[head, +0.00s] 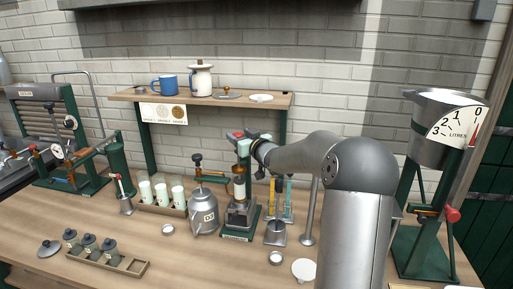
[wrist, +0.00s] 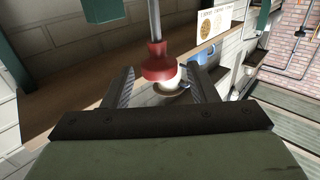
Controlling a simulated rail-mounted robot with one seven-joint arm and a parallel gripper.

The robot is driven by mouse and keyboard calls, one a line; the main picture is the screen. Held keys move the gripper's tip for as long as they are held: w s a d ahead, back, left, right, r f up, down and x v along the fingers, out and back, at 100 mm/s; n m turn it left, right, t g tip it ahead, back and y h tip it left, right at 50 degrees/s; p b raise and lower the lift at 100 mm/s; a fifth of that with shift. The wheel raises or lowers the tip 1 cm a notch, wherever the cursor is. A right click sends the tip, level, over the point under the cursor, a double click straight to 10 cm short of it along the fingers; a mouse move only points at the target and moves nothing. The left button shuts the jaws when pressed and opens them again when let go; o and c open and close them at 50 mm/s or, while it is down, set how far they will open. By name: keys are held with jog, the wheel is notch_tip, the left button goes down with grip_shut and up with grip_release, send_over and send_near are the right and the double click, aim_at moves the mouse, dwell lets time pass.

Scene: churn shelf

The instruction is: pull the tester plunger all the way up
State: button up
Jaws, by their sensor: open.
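The tester is a green stand with a glass tube (head: 239,187) near the middle of the bench. Its plunger has a red knob, which shows large in the wrist view (wrist: 157,64), on a thin grey rod (wrist: 154,20). My gripper (head: 246,140) is at the top of the tester, and its hand partly hides the knob in the head view. In the wrist view the open fingers (wrist: 161,82) stand one on each side of the knob, with a visible gap on both sides. How far the knob lies between the fingers in depth is hard to tell.
The wall shelf (head: 125,97) behind carries a blue mug (head: 165,85) and a white jug (head: 201,79).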

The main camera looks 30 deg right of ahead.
jog(key=s+d+b, duration=0.1)
jog(key=s+b, duration=0.1)
jog(key=s, duration=1.3)
jog(key=shift+s+d, duration=0.2)
jog(key=s+a+f+m+g+h, duration=0.3)
jog(key=s+a+f+g+h, duration=0.2)
jog(key=s+a+f+g, duration=0.45)
jog(key=s+a+f+n+g+y, duration=0.1)
jog(key=s+a+f+g, duration=0.3)
jog(key=s+a, duration=0.3)
jog(key=s+a+f+n+g+y, duration=0.1)
jog(key=s+a+f+g, duration=0.3)
jog(key=s, duration=1)
jog(key=a+f+y, duration=0.1)
jog(key=a+f, duration=0.1)
jog(key=shift+a, duration=0.35)
dwell(2.7)
